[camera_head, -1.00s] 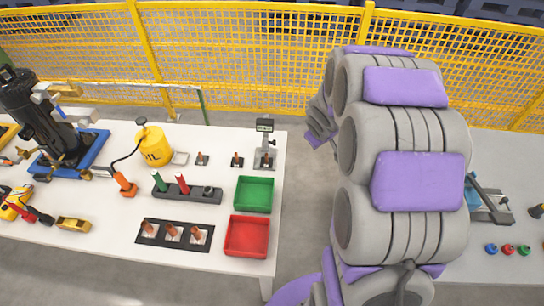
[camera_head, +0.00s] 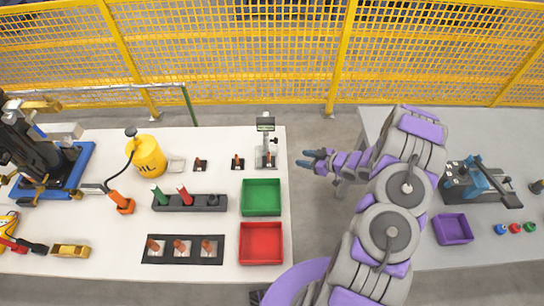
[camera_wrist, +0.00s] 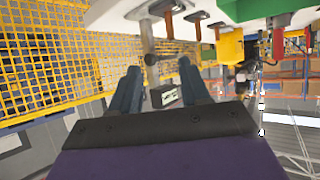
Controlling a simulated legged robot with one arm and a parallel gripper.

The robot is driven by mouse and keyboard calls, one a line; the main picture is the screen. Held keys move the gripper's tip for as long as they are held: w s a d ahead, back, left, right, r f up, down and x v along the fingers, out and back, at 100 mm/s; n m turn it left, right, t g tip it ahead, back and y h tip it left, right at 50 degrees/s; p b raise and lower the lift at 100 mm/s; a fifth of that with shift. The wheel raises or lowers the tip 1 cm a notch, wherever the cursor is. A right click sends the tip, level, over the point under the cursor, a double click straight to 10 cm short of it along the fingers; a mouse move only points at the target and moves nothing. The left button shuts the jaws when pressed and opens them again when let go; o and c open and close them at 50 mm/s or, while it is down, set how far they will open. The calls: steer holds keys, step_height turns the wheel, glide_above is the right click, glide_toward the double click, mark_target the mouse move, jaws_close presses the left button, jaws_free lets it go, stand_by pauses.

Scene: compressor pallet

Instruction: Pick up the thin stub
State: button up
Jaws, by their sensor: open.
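Several copper-brown stubs stand on the white table. Two are on small black bases, the left one (camera_head: 200,163) and the right one (camera_head: 237,162). A row of three, with its middle stub (camera_head: 180,246), stands on a black plate (camera_head: 148,258) at the front. I cannot tell which is the thin one. My gripper (camera_head: 312,161) is open and empty, in the air just right of the table's right edge.
The gauge stand (camera_head: 266,125) is nearest my gripper. Green (camera_head: 261,197) and red (camera_head: 261,243) trays lie at the table's right side. A yellow oil can (camera_head: 150,156) stands farther left. A purple bin (camera_head: 453,229) is on the right grey table. A yellow fence runs behind.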

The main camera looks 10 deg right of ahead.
steer(key=a, duration=0.1)
steer(key=b, duration=0.2)
glide_toward(269, 154)
steer(key=shift+y, duration=0.3)
steer(key=w+f, duration=0.1)
steer(key=w+a+f, duration=0.2)
steer(key=shift+w+f, duration=0.2)
steer(key=shift+f, duration=0.15)
steer(key=shift+a+r+b+x, duration=0.1)
steer(key=shift+b+x, duration=0.35)
steer(key=shift+x, duration=0.95)
steer(key=shift+a+r+b+x, duration=0.15)
steer(key=shift+b+x, duration=0.3)
steer(key=shift+x, duration=1)
steer(key=shift+s, duration=0.1)
jaws_close()
